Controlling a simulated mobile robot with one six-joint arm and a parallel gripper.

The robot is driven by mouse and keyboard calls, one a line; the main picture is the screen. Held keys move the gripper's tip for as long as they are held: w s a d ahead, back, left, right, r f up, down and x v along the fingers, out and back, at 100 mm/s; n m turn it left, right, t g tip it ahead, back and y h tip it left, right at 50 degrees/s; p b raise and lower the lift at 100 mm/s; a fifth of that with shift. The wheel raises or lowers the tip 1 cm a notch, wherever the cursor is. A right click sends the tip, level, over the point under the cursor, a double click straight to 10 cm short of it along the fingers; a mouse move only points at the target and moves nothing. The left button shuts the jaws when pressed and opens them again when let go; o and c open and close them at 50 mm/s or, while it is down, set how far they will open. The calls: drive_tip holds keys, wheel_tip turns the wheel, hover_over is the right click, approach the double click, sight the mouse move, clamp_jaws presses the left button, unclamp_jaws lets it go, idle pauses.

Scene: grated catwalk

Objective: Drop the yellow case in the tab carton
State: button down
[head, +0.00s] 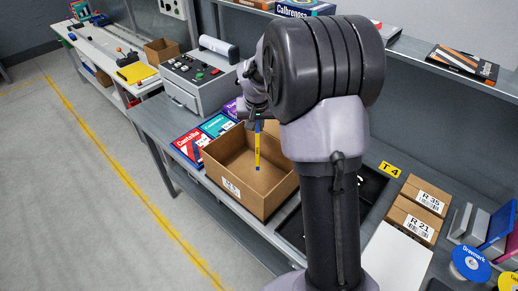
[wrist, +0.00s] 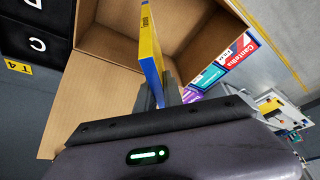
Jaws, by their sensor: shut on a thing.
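The yellow case (head: 257,150), a thin box with blue ends, hangs upright over the open cardboard carton. In the wrist view the case (wrist: 150,52) stands between my fingers, its yellow face and blue edge showing. The carton (head: 232,188) sits on the grey workbench with its mouth up and a white label on its front; its inside walls (wrist: 100,95) fill much of the wrist view. My gripper (wrist: 158,92) is shut on the case above the carton. Whether the case's low end is below the carton's rim is hard to tell.
Small cartons (head: 415,210) lie at the right beside a yellow T4 tag (head: 390,169). A shelf (head: 440,65) runs along the back.

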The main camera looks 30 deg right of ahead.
wheel_tip(320, 180, down, 6)
drive_tip(key=b, duration=0.3)
drive_tip(key=shift+r+b, duration=0.2)
drive_tip(key=shift+b, duration=0.15)
drive_tip(key=shift+r, duration=0.1)
drive_tip(key=c, duration=1.4)
unclamp_jaws()
drive_tip(key=p+v, duration=0.4)
drive_tip(key=v, duration=1.3)
drive_tip(key=shift+r, duration=0.25)
drive_tip(key=s+a+f+y+b, duration=0.1)
drive_tip(key=s+a+f+b, duration=0.2)
drive_tip(key=s, duration=0.5)
drive_tip(key=s+a+f+t+y+b, duration=0.1)
drive_tip(key=s+a+f+b, duration=0.2)
drive_tip(key=s+a+b, duration=0.2)
drive_tip(key=s+a+f+n+y+b, duration=0.1)
drive_tip(key=s+a+f+b, duration=0.3)
drive_tip(key=s+a, duration=0.5)
drive_tip(key=shift+s+a+f+t+y+b, duration=0.15)
drive_tip(key=shift+s+y, duration=0.1)
drive_tip(key=shift+s, duration=0.5)
drive_tip(key=shift+s+r+t+y+b, duration=0.15)
drive_tip(key=shift+s+y, duration=0.1)
drive_tip(key=shift+s, duration=0.45)
